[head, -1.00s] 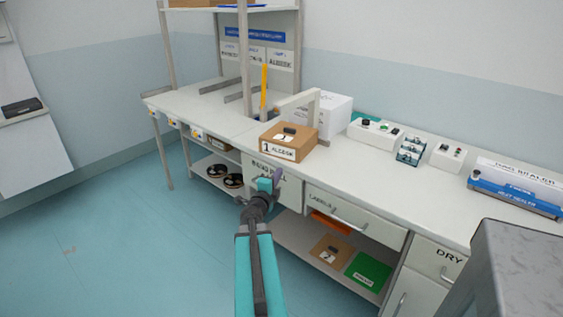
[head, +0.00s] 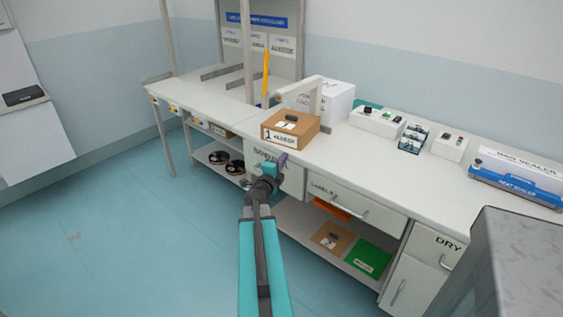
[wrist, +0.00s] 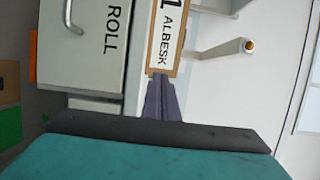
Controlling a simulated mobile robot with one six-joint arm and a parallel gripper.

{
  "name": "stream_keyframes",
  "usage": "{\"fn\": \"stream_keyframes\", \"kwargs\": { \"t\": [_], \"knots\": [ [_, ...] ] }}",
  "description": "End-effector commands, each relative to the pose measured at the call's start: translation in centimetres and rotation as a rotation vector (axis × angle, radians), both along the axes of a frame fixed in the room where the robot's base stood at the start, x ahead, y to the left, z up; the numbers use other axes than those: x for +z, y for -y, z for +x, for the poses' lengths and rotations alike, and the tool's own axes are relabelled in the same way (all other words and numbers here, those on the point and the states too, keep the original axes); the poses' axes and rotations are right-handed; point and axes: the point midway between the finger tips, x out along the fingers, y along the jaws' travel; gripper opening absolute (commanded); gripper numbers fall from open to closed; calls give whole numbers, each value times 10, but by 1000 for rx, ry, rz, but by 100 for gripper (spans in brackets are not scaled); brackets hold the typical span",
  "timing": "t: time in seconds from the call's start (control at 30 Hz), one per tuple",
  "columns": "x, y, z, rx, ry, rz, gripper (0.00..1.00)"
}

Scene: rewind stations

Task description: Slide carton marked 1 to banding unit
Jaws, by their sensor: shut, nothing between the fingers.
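The carton marked 1 (head: 289,127) is a brown box with a white label reading "1 ALBESK", sitting on the counter near its front edge. A small dark item lies on its top. The banding unit looks to be the white box with an arch (head: 318,98) just behind the carton. My gripper (head: 282,160) is shut and empty, in front of the counter edge, just below the carton. In the wrist view the shut fingers (wrist: 162,98) point at the label on the carton (wrist: 167,40). I cannot tell whether they touch it.
A drawer (wrist: 85,45) marked "ROLL" is below the carton. Control boxes (head: 377,121) and a blue heat sealer (head: 515,182) stand along the counter to the right. A yellow post (head: 266,75) rises behind the carton. The counter at left (head: 195,90) is mostly clear.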

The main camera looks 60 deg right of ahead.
Motion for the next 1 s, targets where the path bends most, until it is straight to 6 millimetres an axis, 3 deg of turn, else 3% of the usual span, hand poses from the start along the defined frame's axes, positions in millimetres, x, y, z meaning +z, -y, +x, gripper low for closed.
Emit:
{"fn": "stream_keyframes", "kwargs": {
  "t": [0.77,1.0],
  "knots": [
    [0,72,6,0,-1,-1,0],
    [1,85,23,2,0,0,0]
  ]
}}
